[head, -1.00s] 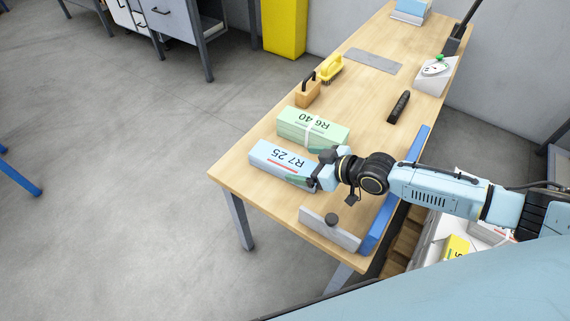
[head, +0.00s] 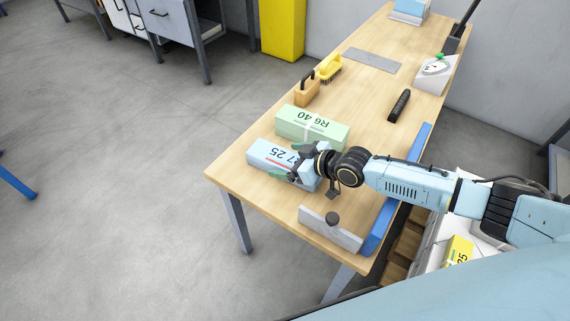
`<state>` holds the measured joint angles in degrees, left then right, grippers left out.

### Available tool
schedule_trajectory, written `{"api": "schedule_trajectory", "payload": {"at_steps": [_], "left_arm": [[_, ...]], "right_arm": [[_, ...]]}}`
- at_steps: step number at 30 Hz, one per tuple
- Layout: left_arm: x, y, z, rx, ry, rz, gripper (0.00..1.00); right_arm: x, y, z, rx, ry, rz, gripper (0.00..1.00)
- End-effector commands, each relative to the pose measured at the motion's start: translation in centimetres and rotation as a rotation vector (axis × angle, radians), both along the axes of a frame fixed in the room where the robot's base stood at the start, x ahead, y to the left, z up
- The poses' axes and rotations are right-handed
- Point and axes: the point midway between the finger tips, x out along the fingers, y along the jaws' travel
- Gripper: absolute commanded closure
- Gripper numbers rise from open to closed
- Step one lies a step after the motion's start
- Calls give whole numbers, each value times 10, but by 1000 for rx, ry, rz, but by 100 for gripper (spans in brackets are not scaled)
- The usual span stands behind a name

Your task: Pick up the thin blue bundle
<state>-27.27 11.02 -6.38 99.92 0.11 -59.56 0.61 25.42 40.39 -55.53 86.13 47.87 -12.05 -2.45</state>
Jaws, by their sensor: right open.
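The thin blue bundle (head: 264,153), pale blue with a printed label ending in "25" and a red line, lies flat on the wooden table near its left edge. My right gripper (head: 283,163) is over the right part of the bundle, its open fingers reaching left around or above it and hiding part of the label. I cannot tell whether the fingers touch the bundle. My left gripper is not in view.
A thicker green bundle (head: 298,122) marked "R6 40" lies just behind the blue one. A grey metal block with a knob (head: 318,226) and a blue rail (head: 380,230) are at the front. A black tool (head: 399,106) and a scale (head: 435,72) stand farther back.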

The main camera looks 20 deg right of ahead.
Motion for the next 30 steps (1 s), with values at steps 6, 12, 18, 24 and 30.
{"api": "schedule_trajectory", "payload": {"at_steps": [6, 12, 18, 24, 30], "left_arm": [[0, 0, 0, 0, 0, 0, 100], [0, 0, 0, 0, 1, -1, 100], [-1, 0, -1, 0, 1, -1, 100], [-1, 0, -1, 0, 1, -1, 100], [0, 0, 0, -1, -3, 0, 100]], "right_arm": [[0, 0, 0, 0, 0, 0, 35], [0, 0, 0, -1, 1, 0, 62], [-1, 0, 0, 0, 1, 0, 81], [1, 0, 2, 4, -3, 0, 82], [1, 0, 6, 3, -3, 0, 82]]}}
